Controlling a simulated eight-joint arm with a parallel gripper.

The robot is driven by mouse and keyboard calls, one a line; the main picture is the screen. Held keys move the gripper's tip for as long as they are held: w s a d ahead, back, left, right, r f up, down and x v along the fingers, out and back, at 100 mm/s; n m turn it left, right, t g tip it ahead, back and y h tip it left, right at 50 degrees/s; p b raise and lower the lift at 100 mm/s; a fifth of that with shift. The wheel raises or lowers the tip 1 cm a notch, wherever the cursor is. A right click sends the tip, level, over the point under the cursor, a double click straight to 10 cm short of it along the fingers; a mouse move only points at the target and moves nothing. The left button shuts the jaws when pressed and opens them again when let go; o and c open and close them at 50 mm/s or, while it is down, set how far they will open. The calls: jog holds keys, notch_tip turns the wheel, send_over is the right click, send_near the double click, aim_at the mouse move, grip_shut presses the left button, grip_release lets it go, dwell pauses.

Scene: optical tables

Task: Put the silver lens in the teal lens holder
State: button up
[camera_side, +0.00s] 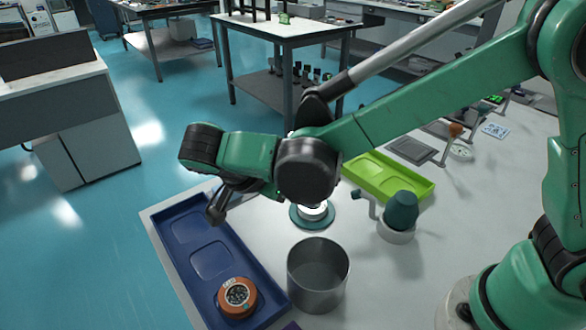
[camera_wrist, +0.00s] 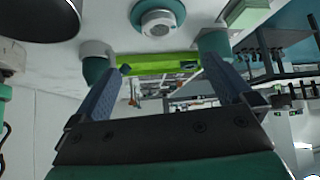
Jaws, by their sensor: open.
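The teal lens holder (camera_side: 299,222) is a round base on the white table, partly hidden behind my arm. The silver lens (camera_side: 314,211) shows at its middle, and it looks seated within the teal ring. In the wrist view, the teal holder (camera_wrist: 137,14) is at the top, with the silver lens (camera_wrist: 158,21) inside its ring. My gripper (camera_wrist: 166,64) is open and empty, its two blue-grey fingers spread apart. The holder and lens appear beyond the fingertips, apart from them.
A blue tray (camera_side: 184,236) holds an orange round part (camera_side: 238,297). A grey metal cup (camera_side: 318,283) stands beside it. A teal cup-shaped part (camera_side: 401,211) on a white base and a lime green tray (camera_side: 372,181) are right of the holder. Table between them is clear.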

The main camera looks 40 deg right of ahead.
jog(key=s+d+r+n+t+y, duration=0.2)
jog(key=d+n+y, duration=0.2)
jog(key=n, duration=0.3)
jog(key=s+d+r+n+t+y, duration=0.1)
jog(key=s+d+n+t+y, duration=0.2)
jog(key=d+n, duration=0.4)
jog(key=shift+s+r+n+y, duration=0.15)
jog(key=shift+r+n+y, duration=0.25)
jog(key=shift+n+y, duration=0.15)
jog(key=shift+d, duration=0.1)
